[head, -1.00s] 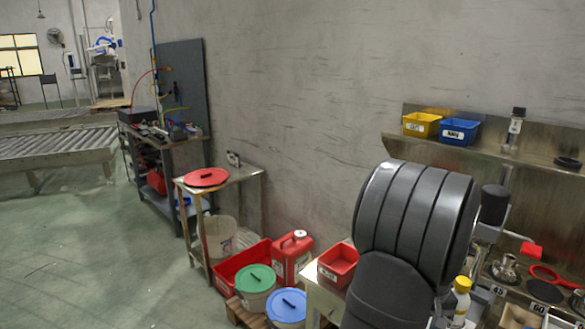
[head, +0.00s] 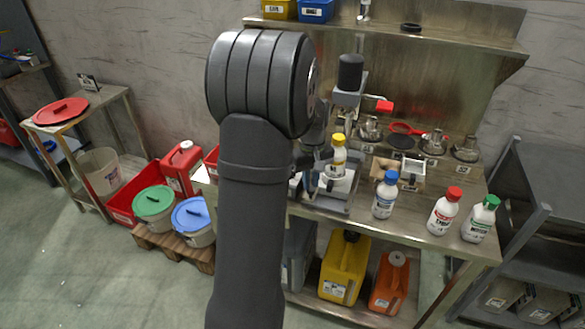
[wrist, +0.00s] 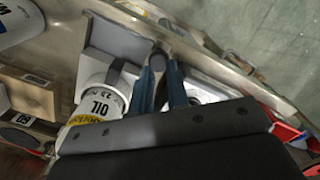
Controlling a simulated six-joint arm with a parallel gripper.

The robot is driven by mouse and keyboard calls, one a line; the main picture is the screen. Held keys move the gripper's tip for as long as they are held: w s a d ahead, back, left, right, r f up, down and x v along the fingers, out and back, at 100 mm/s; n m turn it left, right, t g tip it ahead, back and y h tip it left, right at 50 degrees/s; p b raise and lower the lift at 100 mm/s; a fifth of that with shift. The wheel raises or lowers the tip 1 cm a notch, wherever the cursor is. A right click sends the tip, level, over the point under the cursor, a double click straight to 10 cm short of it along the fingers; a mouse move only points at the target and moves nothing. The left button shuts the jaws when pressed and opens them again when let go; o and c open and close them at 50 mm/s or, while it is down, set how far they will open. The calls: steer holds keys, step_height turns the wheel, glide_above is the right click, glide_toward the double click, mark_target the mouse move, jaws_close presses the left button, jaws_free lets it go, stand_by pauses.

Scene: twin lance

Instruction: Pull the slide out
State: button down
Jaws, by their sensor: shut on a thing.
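A bottle with a yellow cap (head: 338,155) stands upright on the pale slide (head: 338,186) at the left of the steel bench, below a press with a black top (head: 350,72) and a red lever (head: 384,105). In the wrist view the bottle (wrist: 98,105) reads OIL and a dark strap crosses the slide base (wrist: 118,43) near it. My gripper (wrist: 163,62) is beside the bottle, its blue fingers closed on a dark, narrow part that looks like the slide's handle. In the head view my arm hides most of the gripper.
Bottles with blue (head: 385,194), red (head: 444,210) and green (head: 480,218) caps stand on the bench to the right. A wooden box (head: 398,172) sits between. Several metal tools stand behind it. Yellow (head: 344,266) and orange (head: 390,282) canisters are on the shelf below.

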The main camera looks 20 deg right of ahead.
steer(key=w+r+m+g, duration=0.25)
steer(key=w+r, duration=0.35)
steer(key=r, duration=0.3)
steer(key=shift+m+t+y, duration=0.25)
steer(key=shift+t+y, duration=0.05)
steer(key=shift+t, duration=0.05)
steer(key=x, duration=0.3)
steer(key=s+x, duration=0.1)
steer(key=x, duration=0.3)
steer(key=s+x, duration=0.1)
steer(key=x, duration=0.2)
steer(key=shift+s+a, duration=0.15)
steer(key=shift+s+a+f, duration=0.2)
steer(key=shift+s+f, duration=0.1)
steer(key=shift+s, duration=0.5)
steer(key=shift+s+a, duration=0.1)
steer(key=shift+s, duration=0.15)
steer(key=shift+s+a, duration=0.4)
steer(key=shift+a, duration=0.25)
